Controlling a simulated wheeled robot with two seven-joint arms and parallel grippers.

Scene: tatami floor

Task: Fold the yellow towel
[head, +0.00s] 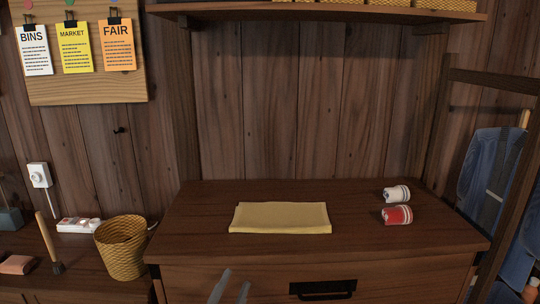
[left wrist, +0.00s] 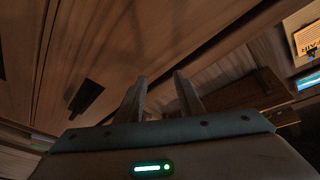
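The yellow towel (head: 280,217) lies on the wooden cabinet top as a flat, wide rectangle, with layered edges that look folded. Nothing touches it but the top. My left gripper (head: 230,288) shows at the bottom of the head view, in front of the cabinet and below the towel in the picture. Its two fingers are apart with nothing between them. The left wrist view also shows the open, empty fingers (left wrist: 158,95) near wooden surfaces; the towel is not seen there. My right gripper is not in view.
A wicker basket (head: 122,248) stands at left. A drawer handle (head: 323,290) is on the front. Room around the towel is clear.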

